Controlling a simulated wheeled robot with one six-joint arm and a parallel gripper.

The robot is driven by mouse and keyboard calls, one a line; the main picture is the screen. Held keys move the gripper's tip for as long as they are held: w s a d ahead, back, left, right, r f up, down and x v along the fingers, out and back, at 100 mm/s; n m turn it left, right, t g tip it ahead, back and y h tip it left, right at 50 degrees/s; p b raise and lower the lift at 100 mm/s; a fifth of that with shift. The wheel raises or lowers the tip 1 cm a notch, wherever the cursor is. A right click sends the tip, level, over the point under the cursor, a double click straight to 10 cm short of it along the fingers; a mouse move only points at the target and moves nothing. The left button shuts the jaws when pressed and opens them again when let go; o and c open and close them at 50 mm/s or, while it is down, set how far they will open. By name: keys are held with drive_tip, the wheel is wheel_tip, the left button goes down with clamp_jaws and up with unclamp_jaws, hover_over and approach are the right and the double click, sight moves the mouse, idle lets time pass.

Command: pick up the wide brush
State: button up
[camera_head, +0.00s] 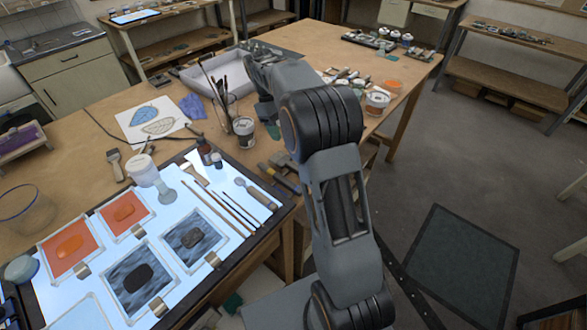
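A short brush with a broad, flat head (115,165) lies on the wooden table at the left, beside the upper left edge of the lit panel. Another brush with a tan, fanned head (195,174) lies on the lit panel near a small dark bottle. I cannot tell for sure which of the two is the wide brush. My arm rises in the middle of the view and bends away over the table. My gripper end (266,110) is partly hidden behind my own arm, near the cup of brushes and away from both flat brushes. Its fingers do not show clearly.
A cup of long brushes (244,130) stands beside a grey tray (195,82). A glass bowl (24,208) stands at the left. Paint pots (377,102) stand at the right edge.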

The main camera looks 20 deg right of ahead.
hover_over(291, 164)
wheel_tip(291, 164, down, 8)
drive_tip(key=shift+r, duration=0.25)
drive_tip(key=shift+p+x, duration=1)
drive_tip(key=shift+x, duration=1.7)
drive_tip(key=shift+c, duration=0.2)
clamp_jaws()
drive_tip(key=shift+r, duration=0.1)
